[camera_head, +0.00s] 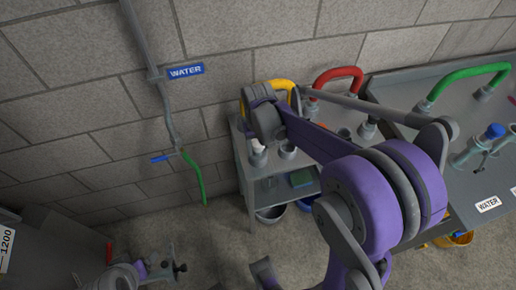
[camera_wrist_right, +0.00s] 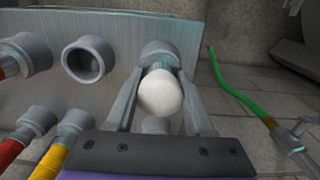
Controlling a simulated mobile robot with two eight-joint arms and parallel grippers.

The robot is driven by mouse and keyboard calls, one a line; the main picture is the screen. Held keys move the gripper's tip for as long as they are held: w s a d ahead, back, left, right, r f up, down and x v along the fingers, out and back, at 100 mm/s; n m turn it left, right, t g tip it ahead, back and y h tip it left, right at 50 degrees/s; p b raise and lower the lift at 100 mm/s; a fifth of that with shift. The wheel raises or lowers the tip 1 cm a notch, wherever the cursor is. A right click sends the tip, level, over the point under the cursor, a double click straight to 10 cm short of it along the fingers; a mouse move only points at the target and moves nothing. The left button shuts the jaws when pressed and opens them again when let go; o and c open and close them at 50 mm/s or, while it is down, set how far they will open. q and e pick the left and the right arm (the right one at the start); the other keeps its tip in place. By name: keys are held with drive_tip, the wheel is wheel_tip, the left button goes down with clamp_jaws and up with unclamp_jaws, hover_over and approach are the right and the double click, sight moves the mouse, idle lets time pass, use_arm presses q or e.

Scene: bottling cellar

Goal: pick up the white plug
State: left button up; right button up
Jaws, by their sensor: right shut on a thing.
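The white plug (camera_wrist_right: 160,92) is a rounded white knob between the two grey fingers of my right gripper (camera_wrist_right: 160,105) in the right wrist view. The gripper is shut on it. Behind the plug is a grey pipe socket (camera_wrist_right: 158,52); I cannot tell whether the plug still sits in it. In the head view the plug (camera_head: 258,158) shows as a small white spot at the left end of the grey bench, below my right wrist. My right gripper's fingers are mostly hidden there by the arm.
A green wall hose (camera_head: 194,180) hangs left of the bench, under a WATER sign (camera_head: 185,71). Floor between is clear.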

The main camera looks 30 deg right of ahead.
clamp_jaws()
drive_tip(key=shift+r, duration=0.1)
wheel_tip(320, 180, up, 10)
drive_tip(key=shift+f+p, duration=0.1)
drive_tip(key=shift+p, duration=0.5)
drive_tip(key=shift+w, duration=0.1)
